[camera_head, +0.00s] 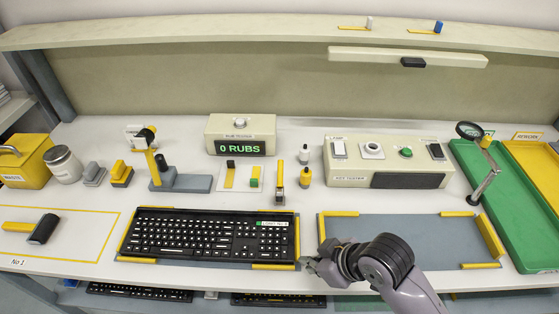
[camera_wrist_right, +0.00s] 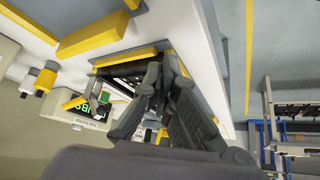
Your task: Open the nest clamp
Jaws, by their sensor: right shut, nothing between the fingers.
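A black keyboard (camera_head: 210,236) lies in a nest on the left half of the bench, with yellow bars around it. One yellow bar (camera_head: 297,238) runs along its right end and another (camera_head: 273,267) along its front right edge. I cannot tell which bar is the nest clamp. My right gripper (camera_head: 309,263) is shut and empty, just beside the nest's front right corner. In the right wrist view its fingers (camera_wrist_right: 150,88) overlap the dark keyboard, near a yellow strip (camera_wrist_right: 124,56). Contact cannot be made out. My left gripper is not in view.
An empty grey nest plate (camera_head: 400,235) with yellow corner bars lies to the right, partly behind my right arm. A small yellow-and-grey tool (camera_head: 279,187), bottles (camera_head: 305,177) and a rub tester (camera_head: 240,134) stand behind the keyboard. A green tray (camera_head: 500,205) is at far right.

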